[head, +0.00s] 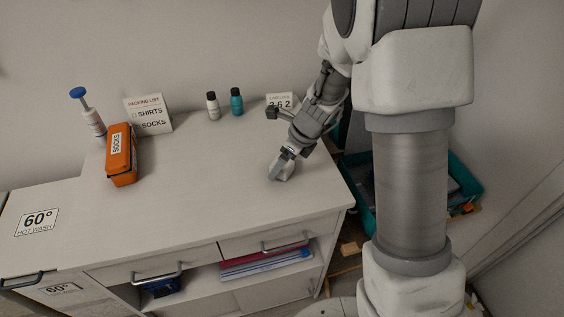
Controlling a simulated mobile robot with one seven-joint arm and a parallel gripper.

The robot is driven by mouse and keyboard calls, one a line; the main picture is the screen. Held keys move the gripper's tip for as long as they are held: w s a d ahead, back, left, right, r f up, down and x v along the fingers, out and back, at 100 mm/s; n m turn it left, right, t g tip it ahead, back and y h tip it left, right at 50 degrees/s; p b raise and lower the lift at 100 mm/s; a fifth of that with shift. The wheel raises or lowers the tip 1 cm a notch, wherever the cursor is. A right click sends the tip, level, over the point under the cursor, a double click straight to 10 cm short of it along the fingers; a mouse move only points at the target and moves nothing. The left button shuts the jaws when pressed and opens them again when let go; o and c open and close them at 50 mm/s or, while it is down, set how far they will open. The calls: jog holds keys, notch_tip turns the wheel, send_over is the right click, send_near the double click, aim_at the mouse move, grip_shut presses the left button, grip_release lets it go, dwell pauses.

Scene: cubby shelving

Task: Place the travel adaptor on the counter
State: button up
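The counter (200,195) is a pale worktop running along the wall, with drawers and an open shelf below. My gripper (281,170) points down over the right part of the counter, at or just above its surface. A small pale and grey shape shows at its tip. I cannot tell whether this is the travel adaptor or only the fingers. No other thing in view is clearly the travel adaptor. The gap between the fingers is too small to make out.
The counter's front middle is clear. A teal crate (362,205) is at the right.

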jog(key=s+d+r+n+p, duration=0.1)
jog(key=s+d+r+n, duration=0.1)
jog(key=s+r+n, duration=0.35)
jog(key=s+d+r+n+t+p, duration=0.1)
jog(key=s+r+n, duration=0.2)
jog(key=r, duration=0.6)
jog(key=s+d+r+n+p, duration=0.1)
jog(key=s+d+r+n, duration=0.1)
jog(key=s+r+n, duration=0.35)
jog(key=s+d+r+n+t+h, duration=0.2)
jog(key=s+d+r+n+h, duration=0.1)
jog(key=s+n, duration=0.6)
notch_tip(320, 180, up, 2)
jog(key=shift+s+d+r+n+h, duration=0.15)
jog(key=shift+d+n+h, duration=0.15)
jog(key=shift+d+n, duration=0.55)
jog(key=shift+a, duration=0.1)
jog(key=shift+r+p, duration=0.45)
jog(key=shift+r, duration=0.1)
